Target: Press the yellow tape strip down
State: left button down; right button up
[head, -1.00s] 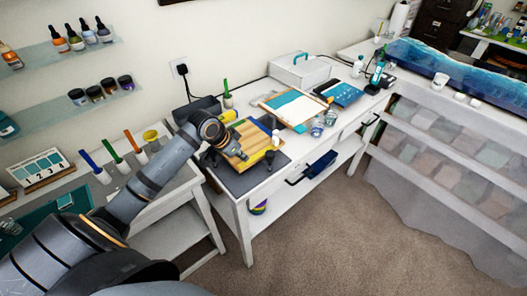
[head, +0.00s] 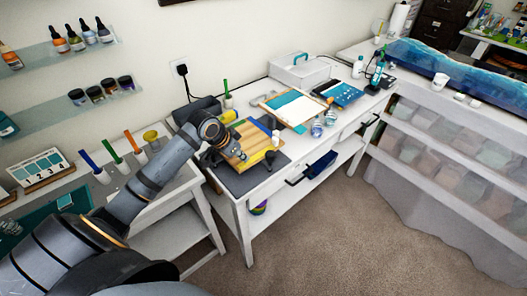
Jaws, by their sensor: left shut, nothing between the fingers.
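A wooden board (head: 258,137) with yellow along its surface and edges lies on the dark mat (head: 262,177) on the white bench. The yellow tape strip cannot be told apart clearly from the yellow board at this size. My left gripper (head: 240,156) is shut and empty, low over the left part of the board, and hides some of it. I cannot tell whether its fingertips touch the surface. My right gripper is not in view.
A small white bottle (head: 276,138) stands at the board's right side. A yellow cylinder (head: 229,117) lies behind the board. Clear cups (head: 317,127) and a framed teal-and-white panel (head: 295,109) are to the right.

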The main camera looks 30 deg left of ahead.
aim_at(257, 156)
pick_arm(q)
jog(key=shift+f+b, duration=0.3)
jog(key=shift+f, duration=0.45)
dwell(0.3)
jog(key=shift+w+d+f+b, duration=0.1)
jog(key=shift+w+d+b, duration=0.25)
jog(key=shift+w+b, duration=0.35)
jog(key=shift+w, duration=0.15)
jog(key=shift+w+d, duration=0.1)
jog(key=shift+w, duration=0.1)
jog(key=shift+w+d, duration=0.2)
jog(key=shift+w, duration=0.25)
jog(key=shift+w+d, duration=0.2)
jog(key=shift+w, duration=0.25)
jog(key=shift+w, duration=0.1)
